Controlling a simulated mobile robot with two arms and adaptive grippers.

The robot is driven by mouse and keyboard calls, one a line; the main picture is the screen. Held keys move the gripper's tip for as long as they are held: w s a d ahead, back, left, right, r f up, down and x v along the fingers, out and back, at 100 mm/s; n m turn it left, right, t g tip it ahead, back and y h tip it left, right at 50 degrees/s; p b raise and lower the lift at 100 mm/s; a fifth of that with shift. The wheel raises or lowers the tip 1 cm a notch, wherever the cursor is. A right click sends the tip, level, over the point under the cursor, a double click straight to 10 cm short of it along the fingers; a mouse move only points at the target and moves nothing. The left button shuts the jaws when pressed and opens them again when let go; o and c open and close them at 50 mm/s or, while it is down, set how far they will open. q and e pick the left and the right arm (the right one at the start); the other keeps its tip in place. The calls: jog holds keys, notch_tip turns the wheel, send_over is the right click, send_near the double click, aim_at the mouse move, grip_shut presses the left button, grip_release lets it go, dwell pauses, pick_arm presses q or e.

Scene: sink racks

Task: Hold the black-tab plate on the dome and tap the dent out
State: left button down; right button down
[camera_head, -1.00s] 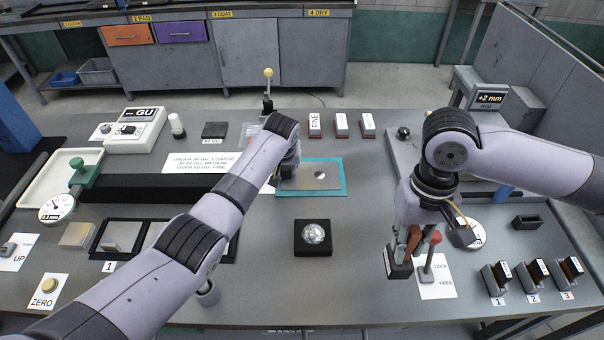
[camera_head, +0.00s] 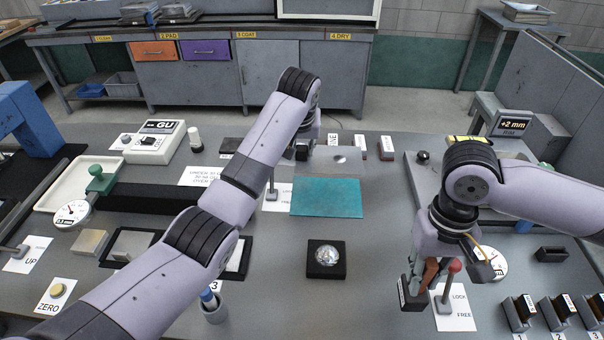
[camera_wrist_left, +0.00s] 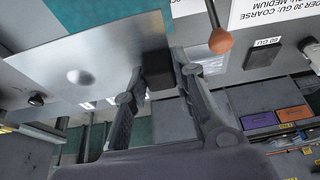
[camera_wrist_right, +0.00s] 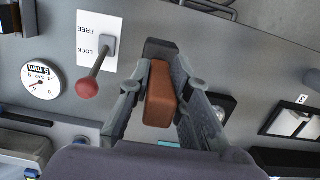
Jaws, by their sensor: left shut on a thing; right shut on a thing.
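A thin silver plate (camera_head: 345,158) with a round dent hangs in my left gripper (camera_head: 305,148), raised behind the bare teal mat (camera_head: 328,197). In the left wrist view the dent shows as a round spot on the plate (camera_wrist_left: 95,62), and the fingers (camera_wrist_left: 160,85) are shut on its black tab (camera_wrist_left: 158,72). The shiny dome (camera_head: 327,255) sits on a black block in front of the mat, apart from the plate. My right gripper (camera_head: 428,268) is shut on a brown-handled tool (camera_wrist_right: 160,100) with a dark head (camera_head: 411,294), low over the right side of the bench.
A red-knobbed lever (camera_head: 450,285) on a LOCK/FREE card stands right beside my right gripper. A gauge (camera_head: 70,213) and a white tray (camera_head: 75,180) are at left. The bench around the dome is clear.

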pick_arm(q)
notch_tip(320, 180, up, 6)
jog(key=shift+r+b, duration=0.1)
jog(key=shift+b, duration=0.3)
pick_arm(e)
jog(key=shift+f, duration=0.55)
pick_arm(q)
jog(key=shift+r, duration=0.15)
